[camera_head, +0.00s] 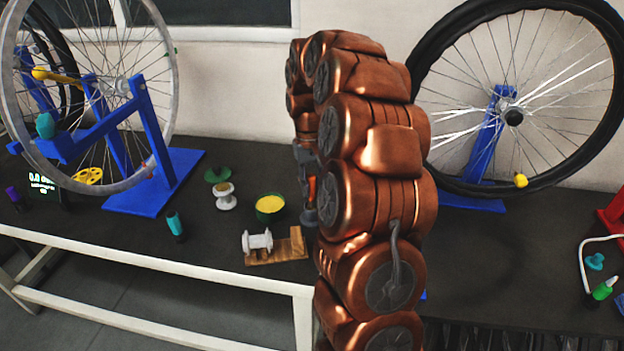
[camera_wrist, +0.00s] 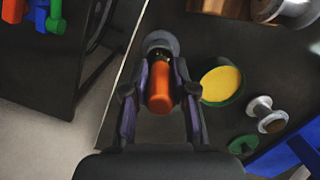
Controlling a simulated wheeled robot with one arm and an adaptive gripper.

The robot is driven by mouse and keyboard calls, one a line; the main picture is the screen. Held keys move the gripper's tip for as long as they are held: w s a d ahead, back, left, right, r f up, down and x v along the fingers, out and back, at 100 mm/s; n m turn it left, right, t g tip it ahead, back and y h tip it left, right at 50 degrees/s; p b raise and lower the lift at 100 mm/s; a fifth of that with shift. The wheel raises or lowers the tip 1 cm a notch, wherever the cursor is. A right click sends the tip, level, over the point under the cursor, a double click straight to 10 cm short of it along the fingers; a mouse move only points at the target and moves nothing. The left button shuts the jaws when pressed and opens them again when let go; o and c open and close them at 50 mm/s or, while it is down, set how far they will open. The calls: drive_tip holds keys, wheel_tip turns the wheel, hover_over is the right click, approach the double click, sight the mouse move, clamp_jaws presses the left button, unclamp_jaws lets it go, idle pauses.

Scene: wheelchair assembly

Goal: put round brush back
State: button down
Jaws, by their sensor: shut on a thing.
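The round brush (camera_wrist: 160,88) shows in the wrist view as an orange handle with a dark collar and a grey round end beyond it. My gripper (camera_wrist: 160,92) is shut on it, one finger on each side of the handle. The handle points toward the wrist camera. The grey end is over the dark tabletop close to its front edge; I cannot tell whether it touches. In the head view my copper arm hides most of my gripper, and only a bit of orange brush handle (camera_head: 312,188) shows at the arm's left side.
A green bowl with yellow content (camera_head: 270,207), a white spool (camera_head: 224,196), a green disc (camera_head: 217,174) and a wooden block (camera_head: 285,250) with a white spool stand near my gripper. Blue wheel stands (camera_head: 165,180) are behind. The dark tabletop (camera_head: 480,270) right of my arm has free room.

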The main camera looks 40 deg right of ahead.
drive_tip(key=shift+f, duration=0.5)
drive_tip(key=shift+f+b, duration=0.3)
drive_tip(key=shift+f, duration=0.2)
drive_tip(key=c, duration=0.8)
unclamp_jaws()
drive_tip(key=shift+c, duration=0.2)
drive_tip(key=r, duration=0.3)
drive_tip(key=w+r, duration=0.1)
drive_tip(key=r, duration=0.6)
drive_tip(key=shift+w+d+r, duration=0.3)
drive_tip(key=shift+w+d, duration=0.1)
drive_tip(key=shift+r, duration=0.55)
drive_tip(key=shift+a, duration=0.1)
